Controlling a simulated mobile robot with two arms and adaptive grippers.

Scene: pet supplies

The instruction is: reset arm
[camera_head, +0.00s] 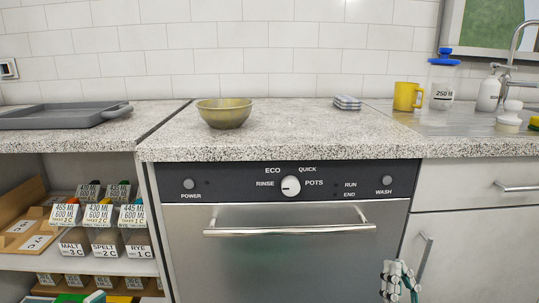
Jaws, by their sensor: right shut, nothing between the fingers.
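My right gripper (400,281) shows low in the head view, in front of the right edge of the dishwasher (282,255). It is shut and empty. The rest of my right arm is below the frame. My left gripper is not in the picture.
A brass bowl (225,114) stands on the speckled counter (285,136). A grey tray (60,116) lies at the left. A yellow mug (407,97), a jar (442,88) and a soap bottle (488,93) stand at the right. The dishwasher handle (290,229) sticks out.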

